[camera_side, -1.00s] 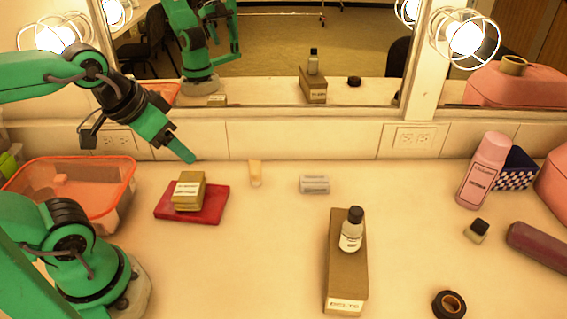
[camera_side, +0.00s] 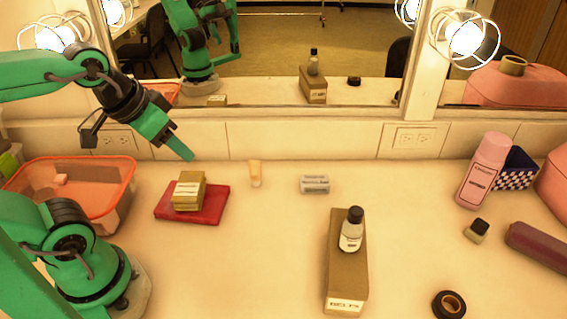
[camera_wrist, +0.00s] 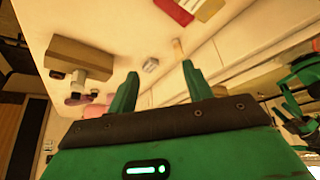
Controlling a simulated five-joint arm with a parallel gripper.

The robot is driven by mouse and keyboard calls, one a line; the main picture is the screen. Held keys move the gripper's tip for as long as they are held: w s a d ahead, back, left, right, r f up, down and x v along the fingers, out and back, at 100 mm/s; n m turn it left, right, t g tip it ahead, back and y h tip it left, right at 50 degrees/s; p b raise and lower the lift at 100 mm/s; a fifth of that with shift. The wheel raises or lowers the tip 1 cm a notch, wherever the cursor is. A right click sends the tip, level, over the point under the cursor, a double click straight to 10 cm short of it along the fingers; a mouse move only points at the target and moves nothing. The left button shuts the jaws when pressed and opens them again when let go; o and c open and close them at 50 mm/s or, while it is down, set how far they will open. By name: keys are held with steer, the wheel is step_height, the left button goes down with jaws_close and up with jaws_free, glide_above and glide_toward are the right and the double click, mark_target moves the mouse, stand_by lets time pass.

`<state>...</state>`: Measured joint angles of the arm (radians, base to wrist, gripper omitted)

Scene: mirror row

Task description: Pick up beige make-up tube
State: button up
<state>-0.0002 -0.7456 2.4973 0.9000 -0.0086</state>
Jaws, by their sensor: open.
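The beige make-up tube (camera_side: 255,174) stands on the counter near the wall, right of the red book. It also shows small in the wrist view (camera_wrist: 177,47), beyond the gap between my fingers. My gripper (camera_side: 181,150) is in the air above and left of the tube, over the area behind the red book. In the wrist view my two green fingers (camera_wrist: 158,84) are apart with nothing between them.
A red book (camera_side: 215,208) with a tan box (camera_side: 189,191) lies left of the tube. A small grey box (camera_side: 314,184) lies to its right. A long brown box (camera_side: 346,278) carries a bottle (camera_side: 351,231). An orange bin (camera_side: 123,188) stands left. The mirror (camera_side: 270,60) rises behind.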

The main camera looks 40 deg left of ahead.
steer(key=n+g, duration=0.5)
steer(key=n, duration=1.8)
glide_above(255, 170)
steer(key=f, duration=1.5)
steer(key=shift+a, duration=0.3)
steer(key=shift+w+a+f+n+g, duration=0.1)
steer(key=shift+w+f+n+g, duration=0.15)
steer(key=shift+n, duration=0.25)
steer(key=shift+s+f, duration=0.1)
steer(key=shift+f, duration=1.25)
steer(key=shift+f, duration=2.6)
